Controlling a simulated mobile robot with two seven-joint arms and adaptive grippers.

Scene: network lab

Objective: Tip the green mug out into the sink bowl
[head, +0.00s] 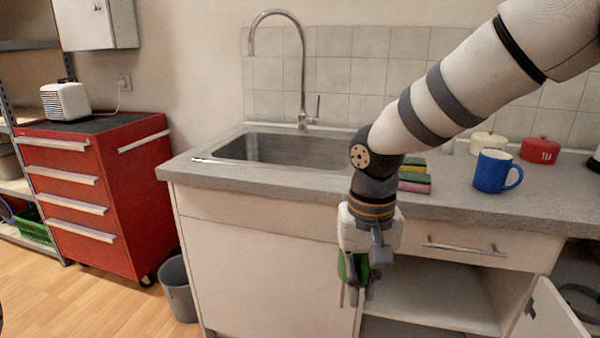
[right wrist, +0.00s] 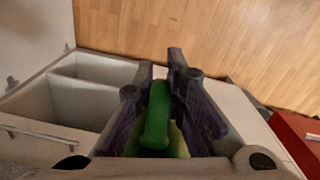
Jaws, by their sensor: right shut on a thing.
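My right gripper (head: 358,292) hangs pointing down in front of the base cabinet, below the counter's front edge. It is shut on the green mug (head: 345,268), which is mostly hidden behind the fingers. In the right wrist view, the mug's green handle (right wrist: 157,115) lies between the two fingers of the gripper (right wrist: 162,78). The mug's opening and contents cannot be made out. The steel sink bowl (head: 290,150) is set in the counter, up and left of the gripper, under a tall tap (head: 302,70). My left gripper is out of view.
A blue mug (head: 492,172), sponges (head: 414,176), a cream pot (head: 488,144) and a red tin (head: 540,150) stand on the counter right of the sink. The cabinet door (head: 545,315) is open at lower right. A grey bin (head: 178,288) stands by a red drawer cabinet (head: 100,190).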

